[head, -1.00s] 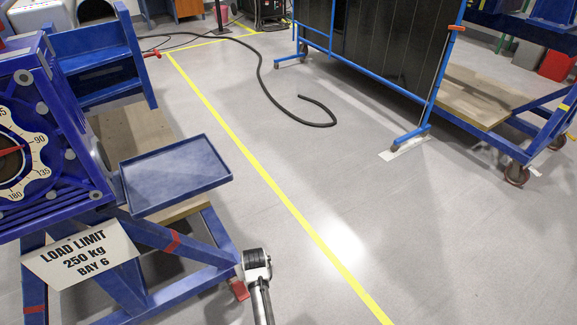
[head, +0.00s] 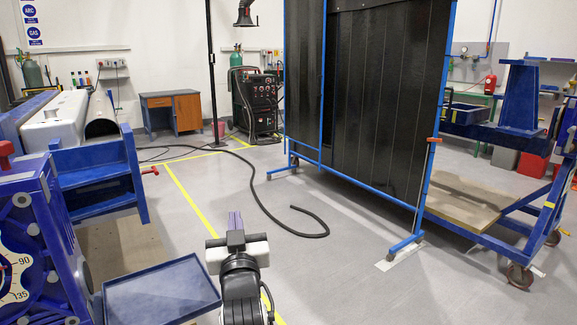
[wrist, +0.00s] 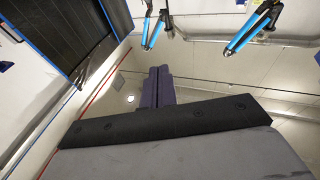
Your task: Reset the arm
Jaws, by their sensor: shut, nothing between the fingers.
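My gripper (head: 236,216) is raised at the bottom middle of the head view, its fingers pointing up and away from me. In the wrist view its two dark purple fingers (wrist: 160,72) lie side by side, shut with nothing between them. It touches nothing that I can see. The blue rotary jig (head: 45,245) stands at the left edge, with part of its white dial (head: 12,275) showing. A blue tray (head: 162,292) sticks out from the jig, left of my arm and below the fingers.
A black welding screen (head: 385,110) in a blue wheeled frame stands ahead right. A dark hose (head: 262,200) lies on the floor. A blue wheeled stand (head: 480,210) is at the right. A desk (head: 170,112) and a welding machine (head: 255,100) are at the back.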

